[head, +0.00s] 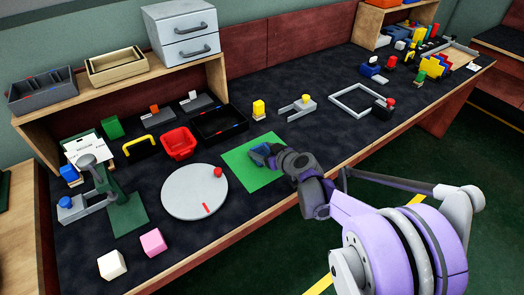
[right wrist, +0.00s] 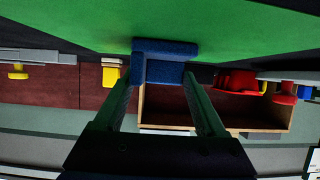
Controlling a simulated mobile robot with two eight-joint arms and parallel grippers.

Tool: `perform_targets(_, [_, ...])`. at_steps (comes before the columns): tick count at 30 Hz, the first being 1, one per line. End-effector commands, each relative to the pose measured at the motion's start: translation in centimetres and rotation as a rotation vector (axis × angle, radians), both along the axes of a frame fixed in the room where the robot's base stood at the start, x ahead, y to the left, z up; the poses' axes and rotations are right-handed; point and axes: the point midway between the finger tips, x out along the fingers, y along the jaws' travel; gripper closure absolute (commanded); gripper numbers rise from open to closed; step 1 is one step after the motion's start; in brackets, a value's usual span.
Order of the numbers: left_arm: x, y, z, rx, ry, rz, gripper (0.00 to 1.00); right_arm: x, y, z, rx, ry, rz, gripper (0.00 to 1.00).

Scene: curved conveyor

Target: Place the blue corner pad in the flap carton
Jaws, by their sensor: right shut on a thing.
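The blue corner pad (head: 259,150) is at the green mat (head: 240,175), toward its back edge. My right gripper (head: 272,156) is shut on it. In the right wrist view the pad (right wrist: 165,52) is L-shaped and sits between the two finger tips (right wrist: 162,76), close to the green surface; I cannot tell whether it touches it. A white box-like thing with dark marks (head: 80,150) stands at the far left, partly behind a grey-knobbed green fixture (head: 122,212). It may be the flap carton, but I cannot be sure. My left gripper is not in view.
A grey round turntable (head: 190,200) with a red knob lies left of the mat. A red bin (head: 178,143), black tray (head: 222,120) and yellow arch (head: 140,147) stand behind it. White and pink cubes (head: 152,242) lie near the front. A white frame (head: 345,92) lies right.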

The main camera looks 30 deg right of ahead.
Motion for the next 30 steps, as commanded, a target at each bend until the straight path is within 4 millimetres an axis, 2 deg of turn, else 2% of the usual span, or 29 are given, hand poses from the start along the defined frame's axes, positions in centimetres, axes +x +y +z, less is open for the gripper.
perform_targets(5, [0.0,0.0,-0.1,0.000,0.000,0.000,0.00,0.0,0.0,-0.3,0.000,0.000,0.000,0.78])
perform_targets(6, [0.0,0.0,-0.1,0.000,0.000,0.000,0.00,0.0,0.0,-0.2,0.000,0.000,0.000,0.20])
perform_targets(9, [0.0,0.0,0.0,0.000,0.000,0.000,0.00,0.0,0.0,-0.2,0.000,0.000,0.000,0.02])
perform_targets(20, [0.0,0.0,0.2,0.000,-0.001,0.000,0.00,-0.5,-0.1,0.4,0.000,0.000,-0.001,0.00])
perform_targets(23, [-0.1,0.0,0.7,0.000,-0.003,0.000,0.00,-1.8,-0.2,1.1,-0.001,0.000,-0.002,0.00])
perform_targets(30, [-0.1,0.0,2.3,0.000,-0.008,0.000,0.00,-6.5,-0.7,3.4,0.000,0.000,-0.003,0.00])
